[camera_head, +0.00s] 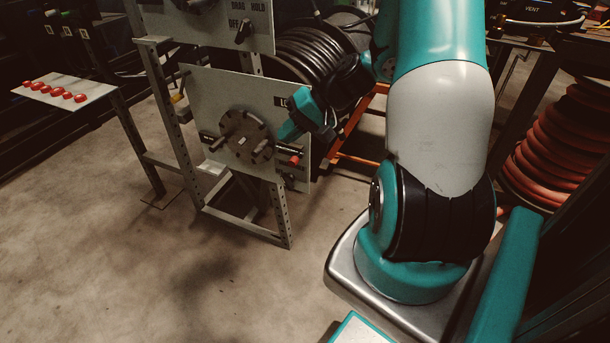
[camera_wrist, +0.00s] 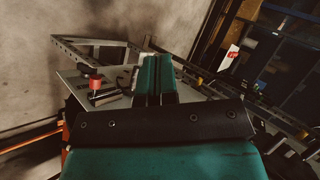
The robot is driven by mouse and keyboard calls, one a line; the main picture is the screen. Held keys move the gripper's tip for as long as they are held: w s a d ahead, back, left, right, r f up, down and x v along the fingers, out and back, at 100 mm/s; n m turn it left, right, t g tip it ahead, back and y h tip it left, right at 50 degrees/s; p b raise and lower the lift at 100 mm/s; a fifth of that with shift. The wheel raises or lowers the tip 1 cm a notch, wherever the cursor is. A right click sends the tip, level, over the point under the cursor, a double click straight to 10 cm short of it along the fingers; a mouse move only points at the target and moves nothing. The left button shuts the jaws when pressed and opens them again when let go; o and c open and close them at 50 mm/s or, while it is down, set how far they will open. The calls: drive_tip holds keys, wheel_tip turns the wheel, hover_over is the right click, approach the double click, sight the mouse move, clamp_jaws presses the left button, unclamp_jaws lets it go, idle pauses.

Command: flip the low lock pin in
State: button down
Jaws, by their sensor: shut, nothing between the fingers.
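A grey upright panel (camera_head: 212,88) carries a dark round flange (camera_head: 246,137) with handles. A red-tipped black pin (camera_head: 294,159) sits at its lower right, beside the flange, and looks like the lock pin. In the wrist view the red knob (camera_wrist: 95,85) stands left of my fingers, apart from them. My gripper (camera_head: 284,130) is at the panel's right side, just above the red-tipped pin. In the wrist view its teal fingers (camera_wrist: 155,62) are together with nothing between them. The gripper hides part of a label starting "L" (camera_head: 281,101).
A dark lever (camera_head: 214,143) is left of the flange. An upper panel with a knob (camera_head: 243,32) is above. A shelf with several red caps (camera_head: 55,91) stands at the left. A black hose coil (camera_head: 305,55) is behind. The floor in front is clear.

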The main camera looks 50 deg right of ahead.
drive_tip(key=s+d+f+m+t+h+b, duration=0.2)
drive_tip(key=s+d+f+m, duration=0.1)
drive_tip(key=d+f, duration=0.3)
drive_tip(key=s+d+f+m+t+h+b, duration=0.1)
drive_tip(key=s+d+f+m+t+b, duration=0.1)
drive_tip(key=d+f, duration=0.5)
drive_tip(key=s+d+m+t, duration=0.1)
drive_tip(key=s+m, duration=0.1)
drive_tip(key=m, duration=0.1)
drive_tip(key=shift+s+d+f+h, duration=0.2)
drive_tip(key=shift+d+h, duration=0.15)
drive_tip(key=shift+h, duration=0.05)
drive_tip(key=w+r+b+x, duration=0.1)
drive_tip(key=r+b+x, duration=0.1)
drive_tip(key=x, duration=1.1)
drive_tip(key=shift+w+a, duration=0.25)
drive_tip(key=shift+w, duration=0.05)
drive_tip(key=shift+f, duration=0.1)
